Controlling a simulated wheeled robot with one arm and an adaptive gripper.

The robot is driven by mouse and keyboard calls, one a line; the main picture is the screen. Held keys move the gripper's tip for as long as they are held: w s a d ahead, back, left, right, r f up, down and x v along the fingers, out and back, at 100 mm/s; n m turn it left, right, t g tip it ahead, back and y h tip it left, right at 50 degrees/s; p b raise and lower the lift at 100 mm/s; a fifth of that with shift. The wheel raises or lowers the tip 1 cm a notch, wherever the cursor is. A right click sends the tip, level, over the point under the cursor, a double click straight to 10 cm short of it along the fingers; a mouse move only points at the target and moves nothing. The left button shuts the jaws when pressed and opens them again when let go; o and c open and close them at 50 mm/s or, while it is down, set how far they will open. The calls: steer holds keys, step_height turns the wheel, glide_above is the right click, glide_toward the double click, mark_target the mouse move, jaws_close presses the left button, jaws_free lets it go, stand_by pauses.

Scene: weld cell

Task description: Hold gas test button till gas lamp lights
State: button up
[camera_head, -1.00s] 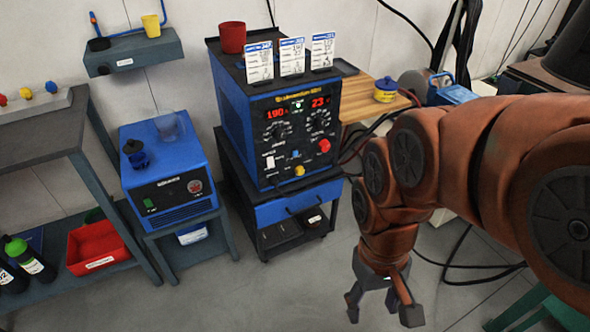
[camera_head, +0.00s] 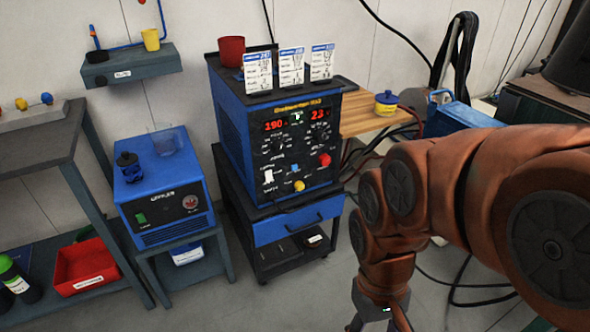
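The blue welding power source (camera_head: 232,125) stands on a blue-black cart, its dark front panel facing me. Red displays read 190 and 23, with a small greenish light (camera_head: 297,117) between them. The panel has two dark dials, a red button (camera_head: 324,160), a yellow button (camera_head: 300,186), a small blue control (camera_head: 296,169) and a white switch (camera_head: 268,177). The labels are too small to read, so I cannot tell which is the gas test button or gas lamp. My gripper (camera_head: 377,325) is low, right of the cart and clear of the panel. Its fingers are spread; the tips are cut off.
A red cup (camera_head: 231,50) and several cards stand on the power source. A blue unit (camera_head: 160,185) stands left on a stand. Cables lie on the floor. Open floor lies before the cart.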

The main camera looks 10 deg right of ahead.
jaws_close()
stand_by(1.4)
